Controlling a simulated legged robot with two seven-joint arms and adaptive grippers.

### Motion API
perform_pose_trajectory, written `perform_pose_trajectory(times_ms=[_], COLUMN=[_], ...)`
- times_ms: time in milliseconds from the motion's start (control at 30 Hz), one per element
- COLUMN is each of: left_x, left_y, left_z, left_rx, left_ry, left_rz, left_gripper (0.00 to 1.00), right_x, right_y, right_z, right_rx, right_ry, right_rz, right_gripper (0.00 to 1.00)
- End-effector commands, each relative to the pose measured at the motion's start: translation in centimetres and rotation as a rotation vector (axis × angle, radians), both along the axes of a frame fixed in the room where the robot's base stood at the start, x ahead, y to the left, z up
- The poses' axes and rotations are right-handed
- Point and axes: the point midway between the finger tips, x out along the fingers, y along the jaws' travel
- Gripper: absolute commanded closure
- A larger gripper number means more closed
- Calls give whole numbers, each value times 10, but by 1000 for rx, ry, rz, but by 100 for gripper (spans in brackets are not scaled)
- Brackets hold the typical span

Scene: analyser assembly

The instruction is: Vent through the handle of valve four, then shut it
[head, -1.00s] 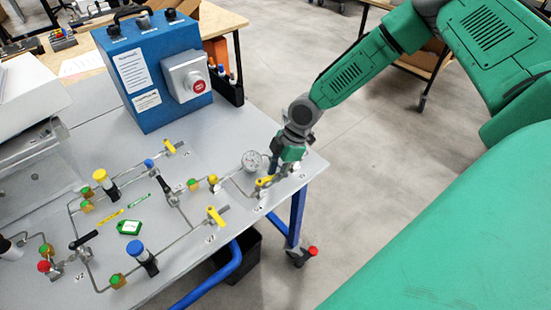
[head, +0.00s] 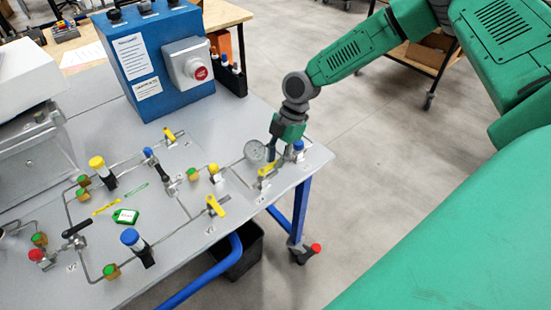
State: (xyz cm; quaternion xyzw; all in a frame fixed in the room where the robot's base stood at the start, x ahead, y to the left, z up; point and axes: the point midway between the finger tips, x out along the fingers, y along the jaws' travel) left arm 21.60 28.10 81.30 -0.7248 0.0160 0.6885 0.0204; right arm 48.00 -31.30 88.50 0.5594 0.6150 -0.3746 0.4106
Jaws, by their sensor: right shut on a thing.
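My right gripper (head: 272,156) reaches down to the right end of the bench panel, its fingers at a yellow valve handle (head: 266,169). It is shut on this handle; the fingertips are small and partly hidden behind the pressure gauge. The label by this valve is too small to read, so I cannot confirm it is valve four. The round gauge (head: 255,152) stands just left of the fingers. A blue-capped part (head: 298,146) stands just right of them. My left gripper is not in view.
Other yellow handles stand at the front (head: 215,206) and back (head: 169,134) of the panel, and a black-handled valve (head: 77,229) at left. A blue box with a red button (head: 201,73) stands behind. The panel's right edge is close to my gripper.

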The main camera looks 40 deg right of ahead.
Motion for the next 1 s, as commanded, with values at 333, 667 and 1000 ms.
perform_pose_trajectory(times_ms=[333, 667, 1000], left_x=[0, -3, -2], left_y=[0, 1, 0], left_z=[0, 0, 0], left_rx=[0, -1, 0], left_ry=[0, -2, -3], left_rz=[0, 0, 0], left_gripper=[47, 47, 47], right_x=[1, 2, 6], right_y=[-1, -7, -36], right_z=[0, 20, 84], right_rx=[-1, 0, 2], right_ry=[-5, -7, -8], right_rz=[-1, -3, -2], right_gripper=[66, 66, 66])
